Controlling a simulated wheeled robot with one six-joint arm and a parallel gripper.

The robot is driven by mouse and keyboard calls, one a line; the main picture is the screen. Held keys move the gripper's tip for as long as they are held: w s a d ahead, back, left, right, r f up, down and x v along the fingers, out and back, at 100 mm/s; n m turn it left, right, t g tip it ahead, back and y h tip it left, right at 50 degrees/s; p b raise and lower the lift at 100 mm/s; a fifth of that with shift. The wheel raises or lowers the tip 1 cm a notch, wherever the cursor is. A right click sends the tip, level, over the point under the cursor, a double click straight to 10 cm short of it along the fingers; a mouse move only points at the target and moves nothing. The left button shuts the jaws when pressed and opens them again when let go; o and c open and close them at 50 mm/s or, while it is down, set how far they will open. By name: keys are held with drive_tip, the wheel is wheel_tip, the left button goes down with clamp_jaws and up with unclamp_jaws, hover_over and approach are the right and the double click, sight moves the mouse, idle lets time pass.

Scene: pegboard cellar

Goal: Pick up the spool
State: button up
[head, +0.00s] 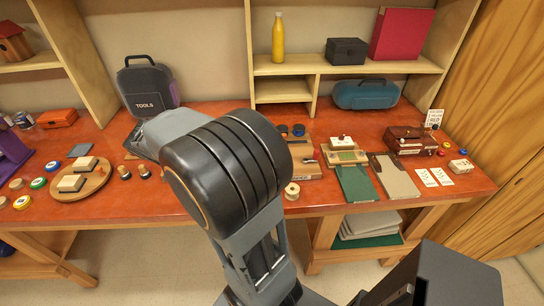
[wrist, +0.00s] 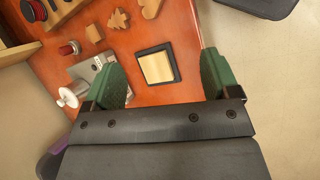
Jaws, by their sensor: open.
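A small spool (head: 292,191) with pale winding and wooden-looking ends stands near the front edge of the orange-red table, just right of my arm in the head view. My gripper (wrist: 162,80) shows in the wrist view with its two green fingers wide apart and nothing held between them. In the head view my arm's thick black joint hides the middle of the table, and I cannot make out the fingers there. The wrist view also shows a white spool-shaped part (wrist: 68,97) beside a grey metal object left of the fingers; I cannot tell whether it is the same spool.
A black-rimmed square with a wooden face (wrist: 158,67) lies on the table below the gap between the fingers. A red reel (wrist: 69,47) and wooden cutouts lie beyond. In the head view, a green board (head: 356,184) and a round wooden tray (head: 98,186) flank my arm.

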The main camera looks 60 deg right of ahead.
drive_tip(key=w+d+f+n+g+h+p, duration=0.15)
drive_tip(key=d+g, duration=0.25)
drive_tip(key=d, duration=0.4)
drive_tip(key=d+f+n+g+h, duration=0.1)
drive_tip(key=d+n+g+h, duration=0.15)
drive_tip(key=d, duration=0.45)
drive_tip(key=shift+g, duration=0.35)
drive_tip(key=p+x, duration=0.1)
drive_tip(key=x, duration=0.7)
drive_tip(key=shift+w+d+f, duration=0.15)
drive_tip(key=shift+w+d, duration=0.05)
drive_tip(key=shift+d, duration=0.05)
drive_tip(key=shift+f+p+x, duration=0.15)
drive_tip(key=shift+p+x, duration=0.3)
drive_tip(key=shift+x, duration=1.15)
drive_tip(key=shift+f+p+x, duration=0.1)
drive_tip(key=shift+p+x, duration=0.3)
drive_tip(key=shift+x, duration=1.2)
drive_tip(key=shift+w, duration=0.1)
drive_tip(key=shift+c, duration=0.3)
drive_tip(key=c, duration=1)
drive_tip(key=shift+r, duration=0.15)
